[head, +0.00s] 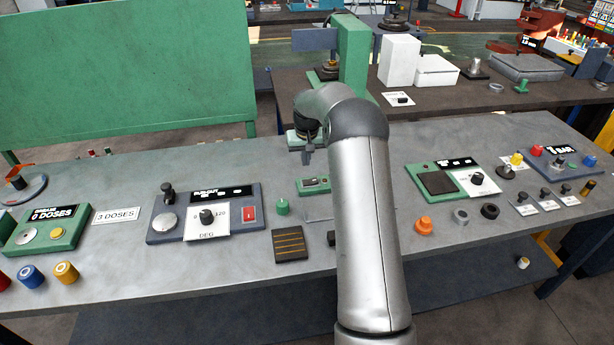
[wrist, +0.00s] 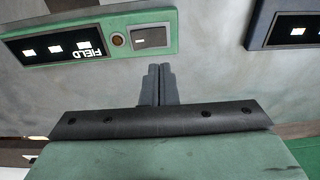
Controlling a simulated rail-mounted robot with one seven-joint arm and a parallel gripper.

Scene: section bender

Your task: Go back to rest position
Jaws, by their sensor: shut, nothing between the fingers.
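My gripper (head: 308,155) hangs above the back part of the grey metal table (head: 130,270), in the middle of the head view. In the wrist view its two dark fingers (wrist: 157,84) lie side by side with no object between them. Beyond the fingertips in the wrist view is a green device (wrist: 85,42) with a display reading FIELD and a small button. In the head view a small green device (head: 313,185) lies on the table just in front of my gripper. My arm hides part of the table to the right.
A blue-grey panel with a dial (head: 207,217) stands to the left, and a green panel (head: 437,183) to the right. A green knob (head: 281,207) and a dark slotted block (head: 290,244) lie in front. A green upright machine (head: 355,55) stands behind on a darker table.

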